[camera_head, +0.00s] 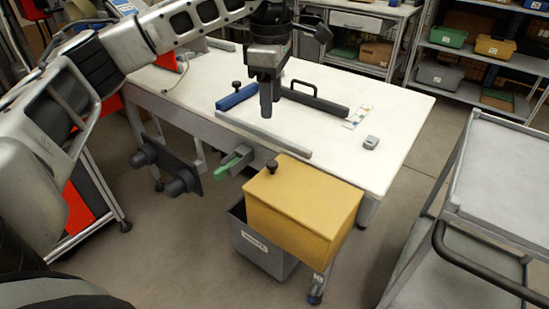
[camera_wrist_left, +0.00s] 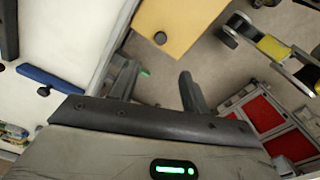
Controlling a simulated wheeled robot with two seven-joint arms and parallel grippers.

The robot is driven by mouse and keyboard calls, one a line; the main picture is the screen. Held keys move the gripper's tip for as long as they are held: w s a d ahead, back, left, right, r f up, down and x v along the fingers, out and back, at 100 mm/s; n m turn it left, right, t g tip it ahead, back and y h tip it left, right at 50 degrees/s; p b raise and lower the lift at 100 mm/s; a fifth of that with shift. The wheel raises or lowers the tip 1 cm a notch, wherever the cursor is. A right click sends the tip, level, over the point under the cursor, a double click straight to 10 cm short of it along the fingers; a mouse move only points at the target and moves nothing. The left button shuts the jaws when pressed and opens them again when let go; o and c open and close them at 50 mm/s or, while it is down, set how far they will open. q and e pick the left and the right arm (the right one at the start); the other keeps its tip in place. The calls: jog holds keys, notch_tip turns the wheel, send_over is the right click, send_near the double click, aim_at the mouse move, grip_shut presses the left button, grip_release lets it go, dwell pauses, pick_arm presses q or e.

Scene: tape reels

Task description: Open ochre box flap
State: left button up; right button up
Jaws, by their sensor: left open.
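The ochre box (camera_head: 303,221) stands at the near edge of the worktable, over a grey bin. Its top flap (camera_head: 310,185) lies flat and looks shut. A dark knob (camera_head: 271,166) sits on the flap at its left corner. In the left wrist view the ochre flap (camera_wrist_left: 190,20) and its knob (camera_wrist_left: 160,38) show at the top, beyond the fingers. My left gripper (camera_head: 266,108) hangs over the white tabletop, behind the box and apart from it. In the left wrist view its fingers (camera_wrist_left: 158,75) are spread with nothing between them. My right gripper is not visible.
The white worktable (camera_head: 395,110) holds a blue bar with a knob (camera_head: 237,97), a black handled bar (camera_head: 315,98) and a small grey block (camera_head: 371,142). A green-handled clamp (camera_head: 234,160) juts out left of the box. A grey cart (camera_head: 505,180) stands at right.

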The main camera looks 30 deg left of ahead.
aim_at(272, 163)
pick_arm(q)
notch_tip(272, 163, down, 15)
jog(key=shift+d+r+b, duration=0.1)
jog(key=shift+b, duration=0.25)
grip_shut()
